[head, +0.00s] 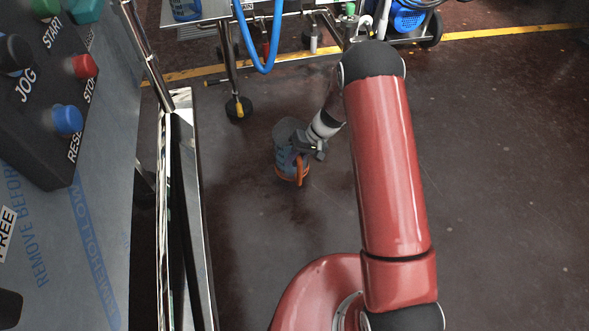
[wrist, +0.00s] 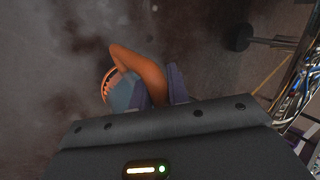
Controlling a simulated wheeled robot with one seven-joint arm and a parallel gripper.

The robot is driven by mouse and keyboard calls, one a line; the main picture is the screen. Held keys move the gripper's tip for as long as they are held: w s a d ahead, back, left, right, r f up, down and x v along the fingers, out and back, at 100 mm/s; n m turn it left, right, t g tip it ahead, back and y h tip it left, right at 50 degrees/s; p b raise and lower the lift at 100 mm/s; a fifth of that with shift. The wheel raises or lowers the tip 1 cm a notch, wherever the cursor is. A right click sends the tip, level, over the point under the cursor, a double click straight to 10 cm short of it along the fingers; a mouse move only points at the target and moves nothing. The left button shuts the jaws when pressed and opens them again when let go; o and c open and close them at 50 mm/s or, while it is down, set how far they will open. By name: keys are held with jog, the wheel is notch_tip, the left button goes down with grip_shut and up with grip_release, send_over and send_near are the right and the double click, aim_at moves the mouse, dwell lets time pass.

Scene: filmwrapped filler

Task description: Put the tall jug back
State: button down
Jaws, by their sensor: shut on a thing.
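The tall jug (head: 283,157) has a blue-grey body and an orange handle and base. It shows in the middle of the head view, below my gripper (head: 303,152), over the dark floor. In the wrist view the jug's orange handle (wrist: 147,68) runs between the fingers of my gripper (wrist: 160,88), which are shut on it. The jug's blue-grey side (wrist: 122,92) and an orange ribbed rim or base (wrist: 107,84) also show there. Most of the jug's body is hidden behind the gripper housing in the wrist view.
A steel machine with a control panel (head: 50,90) and a polished frame (head: 185,200) stands at the left. A wheeled metal table (head: 232,75) with a blue hose (head: 262,67) and a blue machine (head: 408,18) are at the back. The floor (head: 500,180) at right is clear.

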jog(key=shift+f+b, duration=0.35)
jog(key=shift+f, duration=2.2)
jog(key=c, duration=1.3)
grip_release()
jog(key=shift+c, duration=0.2)
